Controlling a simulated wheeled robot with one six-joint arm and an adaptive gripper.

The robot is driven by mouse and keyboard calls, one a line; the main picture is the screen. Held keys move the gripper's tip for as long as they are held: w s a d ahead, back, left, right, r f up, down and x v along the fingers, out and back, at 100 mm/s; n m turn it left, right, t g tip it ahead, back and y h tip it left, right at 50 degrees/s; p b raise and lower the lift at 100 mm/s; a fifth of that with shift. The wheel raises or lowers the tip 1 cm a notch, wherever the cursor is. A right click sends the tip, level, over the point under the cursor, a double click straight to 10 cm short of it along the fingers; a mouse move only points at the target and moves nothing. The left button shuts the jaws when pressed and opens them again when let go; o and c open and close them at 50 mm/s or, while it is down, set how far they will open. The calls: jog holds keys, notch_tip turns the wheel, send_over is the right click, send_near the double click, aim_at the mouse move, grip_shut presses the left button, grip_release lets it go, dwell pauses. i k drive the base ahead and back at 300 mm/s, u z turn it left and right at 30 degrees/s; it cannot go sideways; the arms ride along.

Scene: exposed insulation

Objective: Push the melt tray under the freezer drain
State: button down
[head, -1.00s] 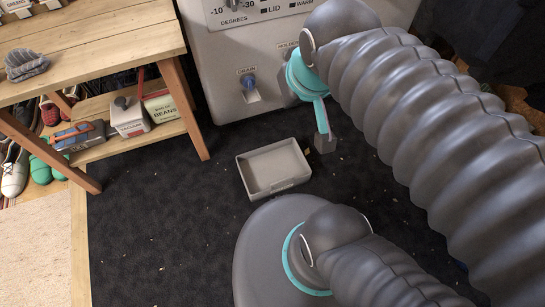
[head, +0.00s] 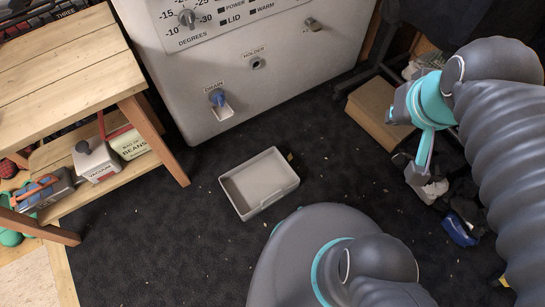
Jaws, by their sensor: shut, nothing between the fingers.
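The grey melt tray (head: 266,203) lies flat and empty on the dark carpet, in front of the freezer (head: 175,85). The freezer's drain (head: 219,101) is a blue tap with a pale spout low on its front face, under a DRAIN label. The tray sits below and to the right of the spout in the picture, apart from the freezer's base. My gripper (head: 418,176) is at the right, well clear of the tray, with its fingers shut and empty. It hangs near a cardboard box.
A wooden bench (head: 70,65) with a lower shelf of goods stands at the left. The cardboard box (head: 378,112) and dark clutter with a blue item (head: 460,230) lie at the right. Carpet between tray and freezer is clear apart from small crumbs.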

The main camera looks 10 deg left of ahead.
aim_at(255, 185)
jog(key=z, duration=0.05)
jog(key=k, duration=0.7)
jog(key=u, duration=0.8)
jog(key=i, duration=0.5)
